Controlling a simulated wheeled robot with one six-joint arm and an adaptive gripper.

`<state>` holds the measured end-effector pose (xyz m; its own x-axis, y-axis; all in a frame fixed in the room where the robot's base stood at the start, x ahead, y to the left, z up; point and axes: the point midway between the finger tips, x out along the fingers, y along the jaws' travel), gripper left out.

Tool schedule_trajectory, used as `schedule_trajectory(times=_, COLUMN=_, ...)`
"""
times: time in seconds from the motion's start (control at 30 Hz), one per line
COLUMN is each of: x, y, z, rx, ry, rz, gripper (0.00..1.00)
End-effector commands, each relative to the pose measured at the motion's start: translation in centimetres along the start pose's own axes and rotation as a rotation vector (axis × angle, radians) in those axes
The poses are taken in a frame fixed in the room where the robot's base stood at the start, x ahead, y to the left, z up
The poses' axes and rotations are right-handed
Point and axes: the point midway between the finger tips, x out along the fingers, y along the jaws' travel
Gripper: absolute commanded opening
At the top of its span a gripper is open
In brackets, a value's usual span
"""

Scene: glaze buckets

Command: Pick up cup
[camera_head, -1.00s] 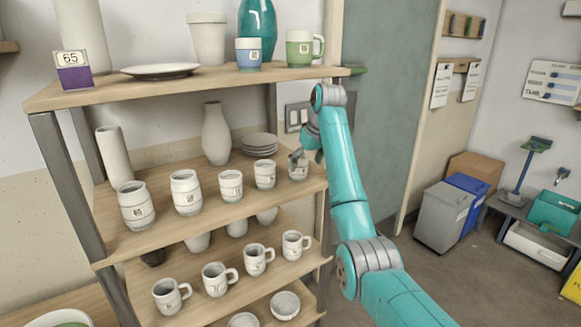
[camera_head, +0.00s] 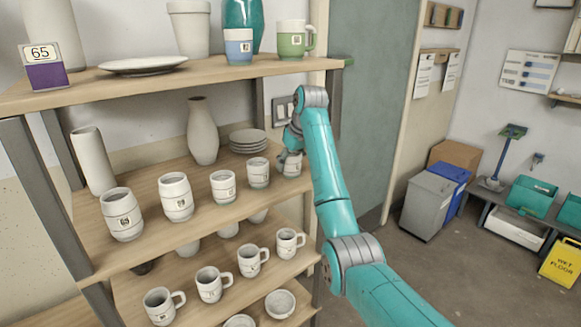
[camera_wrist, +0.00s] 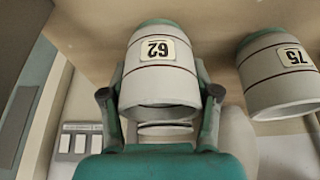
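The cup (camera_head: 291,164) is a small pale one at the right end of the middle shelf (camera_head: 160,220), beyond the row of other cups. In the wrist view the cup (camera_wrist: 161,70) appears upside down, with a label reading 62. My gripper (camera_wrist: 161,75) has one finger on each side of it, and both fingertips appear to touch its walls. In the head view my gripper (camera_head: 289,155) comes down over the cup from behind and partly hides it. I cannot tell whether its base is clear of the shelf.
A neighbouring cup labelled 75 (camera_wrist: 283,75) stands close beside it. Stacked plates (camera_head: 249,141) and a tall vase (camera_head: 203,131) stand behind. The upper shelf (camera_head: 180,82) is overhead, with mugs near its right end. Open floor (camera_head: 450,270) lies to the right.

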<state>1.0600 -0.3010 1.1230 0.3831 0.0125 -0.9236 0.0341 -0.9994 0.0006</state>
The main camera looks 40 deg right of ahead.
Motion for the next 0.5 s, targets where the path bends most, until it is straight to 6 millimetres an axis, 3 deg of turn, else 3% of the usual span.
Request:
schedule_trajectory(times=0.03, x=0.04, y=-0.01, z=0.02, rx=0.0, ry=-0.001, rz=-0.001, gripper=0.34)
schedule_trajectory(times=0.1, x=0.04, y=-0.01, z=0.02, rx=0.0, ry=-0.001, rz=-0.001, gripper=0.19)
schedule_trajectory(times=0.5, x=-0.02, y=-0.05, z=-0.04, rx=0.0, ry=-0.001, rz=0.0, gripper=0.19)
